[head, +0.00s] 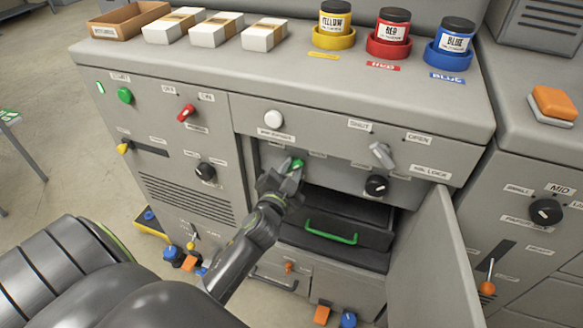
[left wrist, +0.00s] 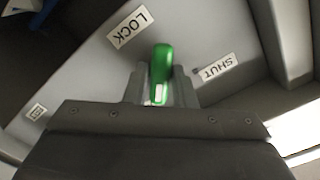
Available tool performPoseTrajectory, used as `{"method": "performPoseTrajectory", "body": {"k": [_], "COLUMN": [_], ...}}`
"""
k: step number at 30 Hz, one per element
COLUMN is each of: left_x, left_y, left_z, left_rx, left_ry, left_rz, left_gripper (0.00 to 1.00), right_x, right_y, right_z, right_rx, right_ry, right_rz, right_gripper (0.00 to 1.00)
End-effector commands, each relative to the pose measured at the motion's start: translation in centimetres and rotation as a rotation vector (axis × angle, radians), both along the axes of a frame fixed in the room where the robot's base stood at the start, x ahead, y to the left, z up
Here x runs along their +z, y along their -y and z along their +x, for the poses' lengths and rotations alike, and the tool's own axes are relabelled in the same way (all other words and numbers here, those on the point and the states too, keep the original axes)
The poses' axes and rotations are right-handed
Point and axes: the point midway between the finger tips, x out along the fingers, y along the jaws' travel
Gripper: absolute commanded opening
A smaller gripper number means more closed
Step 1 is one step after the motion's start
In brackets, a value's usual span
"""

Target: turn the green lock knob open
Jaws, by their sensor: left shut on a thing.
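The green lock knob (left wrist: 161,73) stands between my gripper's fingers in the left wrist view, near the labels LOCK (left wrist: 130,27) and SHUT (left wrist: 217,66). In the head view a bit of the green knob (head: 297,164) shows at the tip of my left gripper (head: 285,178), inside the open compartment of the grey cabinet. My left gripper is shut on the knob. The knob's lower part is hidden by the fingers. My right gripper is not in view.
The cabinet door (head: 435,265) hangs open on the right. A drawer with a green handle (head: 331,232) sits just below my gripper. A grey lever (head: 382,154) and a black knob (head: 376,186) are to the right. Jars and white boxes stand on top.

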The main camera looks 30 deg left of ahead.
Motion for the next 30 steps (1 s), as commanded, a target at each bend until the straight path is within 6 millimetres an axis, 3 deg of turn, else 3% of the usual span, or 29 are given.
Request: {"method": "performPoseTrajectory", "body": {"k": [22,23,27,30], "left_x": [0.03,0.03,0.02,0.02], "left_y": [0.02,0.02,0.02,0.02], "left_z": [0.02,0.02,0.01,0.01], "left_rx": [-0.001,-0.001,-0.001,-0.001], "left_ry": [-0.019,-0.019,-0.019,-0.019], "left_rz": [0.085,0.085,0.084,0.084], "left_gripper": [0.01,0.26,0.44,0.45], "right_x": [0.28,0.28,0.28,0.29], "right_y": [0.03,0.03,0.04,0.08], "right_z": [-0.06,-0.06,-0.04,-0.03], "right_rx": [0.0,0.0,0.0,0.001], "right_ry": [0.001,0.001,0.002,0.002], "right_rz": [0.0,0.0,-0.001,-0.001], "right_gripper": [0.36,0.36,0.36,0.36]}}
